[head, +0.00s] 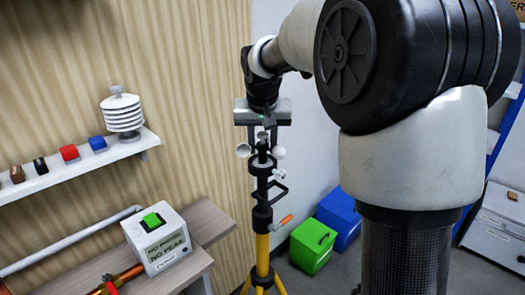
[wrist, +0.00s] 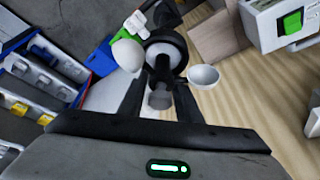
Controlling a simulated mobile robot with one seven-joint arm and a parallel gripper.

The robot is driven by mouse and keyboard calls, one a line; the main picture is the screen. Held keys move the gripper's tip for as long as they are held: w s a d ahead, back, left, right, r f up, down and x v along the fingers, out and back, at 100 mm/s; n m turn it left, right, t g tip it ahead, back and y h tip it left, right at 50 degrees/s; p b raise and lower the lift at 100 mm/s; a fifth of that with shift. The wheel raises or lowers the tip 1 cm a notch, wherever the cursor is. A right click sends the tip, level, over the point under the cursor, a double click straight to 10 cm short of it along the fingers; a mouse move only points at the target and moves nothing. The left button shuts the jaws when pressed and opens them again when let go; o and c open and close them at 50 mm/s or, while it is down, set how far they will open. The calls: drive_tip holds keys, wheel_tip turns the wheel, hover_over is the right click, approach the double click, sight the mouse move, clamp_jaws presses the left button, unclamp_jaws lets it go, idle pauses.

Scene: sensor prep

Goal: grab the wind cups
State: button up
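The wind cups are white cups around a dark hub on top of a mast; in the head view a left cup (head: 243,150) and a right cup (head: 279,153) show. The wrist view shows a cup at upper left (wrist: 127,55) and one at right (wrist: 204,77). My gripper (head: 263,140) points down over the hub. In the wrist view my gripper's fingers (wrist: 160,82) stand apart, one on each side of the hub's top post (wrist: 160,99), with visible gaps. Whether the fingertips touch the lower hub is hidden.
The mast stands on a yellow tripod (head: 262,250) with an orange-handled clamp. A wall shelf (head: 75,170) holds small blocks and a white louvred shield (head: 122,112). A white box with a green button (head: 157,240) sits on a bench. Green (head: 312,247) and blue (head: 340,215) crates stand behind.

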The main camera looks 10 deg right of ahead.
drive_tip(key=c, duration=0.7)
